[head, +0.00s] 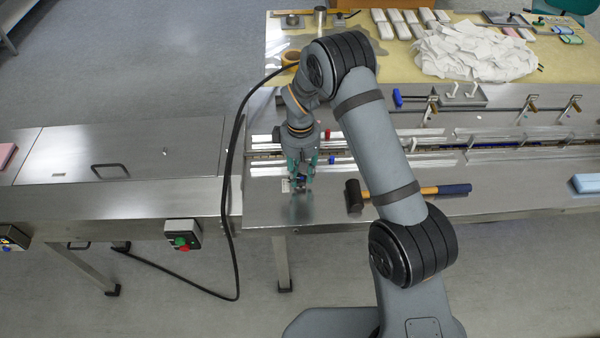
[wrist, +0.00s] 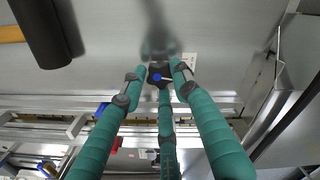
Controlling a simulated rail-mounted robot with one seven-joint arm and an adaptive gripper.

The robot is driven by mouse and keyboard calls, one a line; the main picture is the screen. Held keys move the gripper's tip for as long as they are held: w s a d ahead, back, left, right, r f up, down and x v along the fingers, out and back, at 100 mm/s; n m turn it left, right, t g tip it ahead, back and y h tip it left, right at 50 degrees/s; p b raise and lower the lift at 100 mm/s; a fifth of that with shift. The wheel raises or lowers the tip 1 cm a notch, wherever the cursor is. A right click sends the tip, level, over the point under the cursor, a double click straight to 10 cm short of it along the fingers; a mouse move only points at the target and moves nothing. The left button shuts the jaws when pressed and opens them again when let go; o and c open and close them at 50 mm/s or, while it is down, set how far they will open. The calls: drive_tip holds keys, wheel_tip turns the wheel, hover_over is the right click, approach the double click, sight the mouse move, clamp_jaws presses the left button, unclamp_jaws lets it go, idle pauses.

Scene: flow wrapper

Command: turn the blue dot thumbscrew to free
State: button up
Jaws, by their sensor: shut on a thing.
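The blue dot thumbscrew (wrist: 156,77) is a small dark knob with a blue dot on its top, in the middle of the wrist view. A light pointer or mark shows beside the dot. My gripper (wrist: 160,74) has teal fingers with dark joints, closed around the knob from several sides. In the head view my gripper (head: 299,180) points down at the near left part of the steel table, and its fingers mostly hide the knob. A small pale plate with markings (wrist: 190,61) lies beside the knob. I cannot read which mark the pointer faces.
A mallet (head: 354,196) with a black head lies right of my gripper; its head (wrist: 42,32) also shows in the wrist view. Rails (head: 450,143) with red and blue knobs run behind. A pile of white wrappers (head: 475,52) lies at the back. A black cable hangs at left.

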drive_tip(key=m+b, duration=0.1)
drive_tip(key=b, duration=0.1)
drive_tip(key=shift+w+a+f+m+b, duration=0.2)
drive_tip(key=shift+w+a+m+b, duration=0.1)
drive_tip(key=shift+m, duration=0.1)
drive_tip(key=shift+r+m+b, duration=0.2)
drive_tip(key=shift+m+b, duration=0.5)
drive_tip(key=shift+m, duration=0.2)
drive_tip(key=shift+r, duration=0.2)
drive_tip(key=o, duration=0.9)
drive_tip(key=shift+o, duration=1.1)
drive_tip(key=shift+f, duration=0.1)
drive_tip(key=shift+s+d, duration=0.1)
